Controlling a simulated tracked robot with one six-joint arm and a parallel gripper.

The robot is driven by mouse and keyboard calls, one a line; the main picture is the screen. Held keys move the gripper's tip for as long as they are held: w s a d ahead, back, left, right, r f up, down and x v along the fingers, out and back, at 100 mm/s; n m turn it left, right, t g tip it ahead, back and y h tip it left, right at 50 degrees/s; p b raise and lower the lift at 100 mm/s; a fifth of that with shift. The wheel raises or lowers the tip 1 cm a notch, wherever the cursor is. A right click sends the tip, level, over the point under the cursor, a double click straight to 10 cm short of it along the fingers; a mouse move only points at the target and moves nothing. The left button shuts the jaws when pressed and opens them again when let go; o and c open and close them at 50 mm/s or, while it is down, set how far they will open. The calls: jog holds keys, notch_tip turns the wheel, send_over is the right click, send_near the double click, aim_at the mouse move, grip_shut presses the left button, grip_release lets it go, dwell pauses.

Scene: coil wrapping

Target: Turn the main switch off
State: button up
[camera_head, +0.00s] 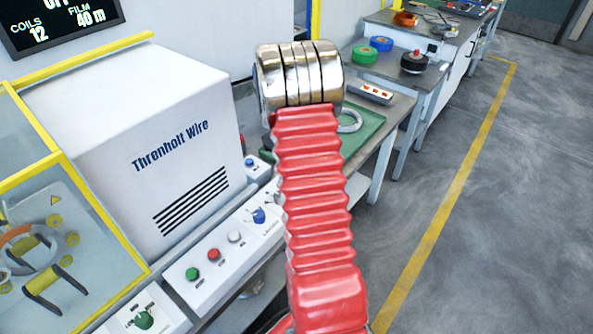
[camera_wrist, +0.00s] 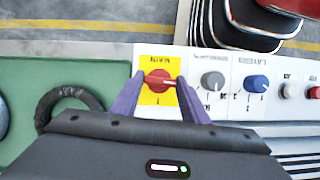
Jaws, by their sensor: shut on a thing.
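The main switch (camera_wrist: 158,79) is a red rotary knob on a yellow plate (camera_wrist: 152,98), in the middle of the wrist view. The plate's lettering appears upside down. The knob's grip lies roughly sideways in that view. My gripper (camera_wrist: 160,82) has its two purple fingers on either side of the red knob and is shut on it. In the head view my red arm hides the main switch and the gripper.
Beside the switch in the wrist view are a grey knob (camera_wrist: 212,82), a blue knob (camera_wrist: 256,84) and push buttons. A dark ring (camera_wrist: 70,98) lies on a green mat (camera_wrist: 110,70). A Threnholt Wire machine (camera_head: 150,110) stands left; open floor (camera_head: 520,200) lies right.

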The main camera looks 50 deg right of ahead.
jog(key=shift+w+n, duration=0.1)
jog(key=shift+n, duration=0.5)
jog(key=o, duration=1.1)
jog(key=shift+c, duration=0.2)
jog(key=v, duration=1.3)
jog(key=shift+a+r, duration=0.35)
